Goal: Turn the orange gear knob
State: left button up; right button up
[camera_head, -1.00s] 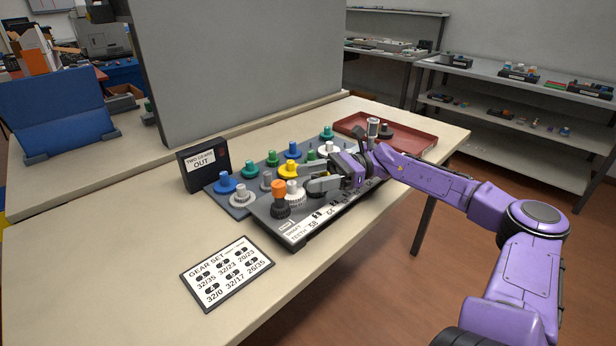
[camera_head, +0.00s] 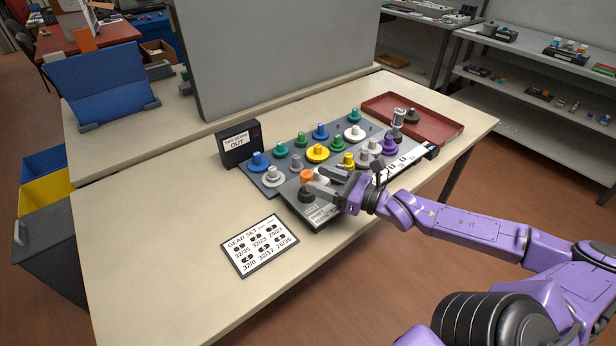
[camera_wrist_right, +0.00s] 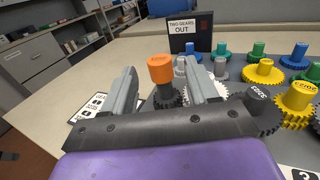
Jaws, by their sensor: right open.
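The orange gear knob (camera_head: 307,177) stands on top of a dark gear at the near-left end of the grey gear board (camera_head: 280,195). In the right wrist view the orange knob (camera_wrist_right: 161,68) is upright between my two grey fingers, beyond the dark palm edge. My right gripper (camera_head: 318,184) is open, with its fingers reaching leftward toward the knob. No finger visibly presses on it; in the head view one finger partly covers that area. A white gear (camera_wrist_right: 214,82) sits just right of the knob, close behind the right finger. My left gripper is not in view.
Several coloured gears, including a yellow one (camera_head: 317,152) and a blue one (camera_head: 257,160), crowd the board. A black "TWO GEARS OUT" box (camera_head: 238,146) stands behind it. A gear set card (camera_head: 262,245) lies in front. A red tray (camera_head: 440,128) sits at the right.

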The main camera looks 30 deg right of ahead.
aim_at(308, 174)
jog(key=shift+b+x, duration=0.8)
jog(key=shift+x, duration=1.35)
jog(key=c, duration=0.9)
jog(key=n+y+p, duration=0.1)
jog(key=p, duration=0.1)
jog(key=g+y+p, duration=0.1)
jog(key=p, duration=0.1)
jog(key=shift+r+n, duration=0.35)
jog(key=shift+n, duration=0.05)
jog(key=shift+c, duration=0.2)
jog(key=shift+n+g+y+p, duration=0.4)
jog(key=shift+g+y, duration=0.1)
jog(key=shift+y, duration=0.1)
jog(key=shift+w+d+f+n+g+y, duration=0.1)
jog(key=shift+f+n+g+y, duration=0.15)
jog(key=shift+n+g+y, duration=0.85)
jog(key=shift+g+y, duration=0.2)
jog(key=o, duration=0.9)
